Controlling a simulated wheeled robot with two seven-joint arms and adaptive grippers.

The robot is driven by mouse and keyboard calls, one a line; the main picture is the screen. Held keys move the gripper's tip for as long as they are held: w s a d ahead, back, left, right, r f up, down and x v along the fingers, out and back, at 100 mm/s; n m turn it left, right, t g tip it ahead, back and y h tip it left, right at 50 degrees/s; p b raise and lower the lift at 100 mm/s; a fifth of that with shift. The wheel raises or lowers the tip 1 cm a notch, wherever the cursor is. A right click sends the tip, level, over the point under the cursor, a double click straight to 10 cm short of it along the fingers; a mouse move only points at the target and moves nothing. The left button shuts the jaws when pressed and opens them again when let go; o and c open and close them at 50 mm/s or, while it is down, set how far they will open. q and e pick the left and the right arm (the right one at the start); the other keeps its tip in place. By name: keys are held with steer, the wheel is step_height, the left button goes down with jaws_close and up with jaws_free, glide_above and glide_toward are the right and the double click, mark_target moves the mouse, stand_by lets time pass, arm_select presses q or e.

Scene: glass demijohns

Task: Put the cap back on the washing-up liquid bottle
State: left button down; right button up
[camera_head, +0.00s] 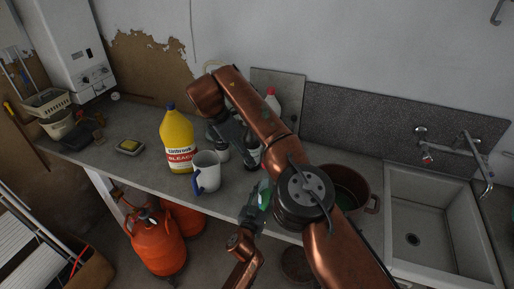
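A green washing-up liquid bottle (264,196) is near the counter's front edge, partly covered by my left gripper (250,213). The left gripper comes up from below and appears closed around the bottle. My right arm crosses the middle of the view, and its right gripper (226,133) points down over the counter, behind the mug and near the small bottles. Its fingers are dark and partly hidden, so I cannot tell if they are open or shut. I cannot make out the cap.
A yellow bleach bottle (178,142), a white mug (207,171), a small jar (222,151), a dark bottle (251,153) and a red-capped bottle (272,101) crowd the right gripper. A pot (371,196) and sink (432,200) are right. A sponge dish (130,147) is left.

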steer(key=s+a, duration=0.2)
steer(key=a, duration=0.1)
steer(key=shift+s+a, duration=0.2)
arm_select(q)
steer(key=c, duration=1.1)
jaws_free()
steer(key=shift+c, duration=0.2)
steer(key=v, duration=1.2)
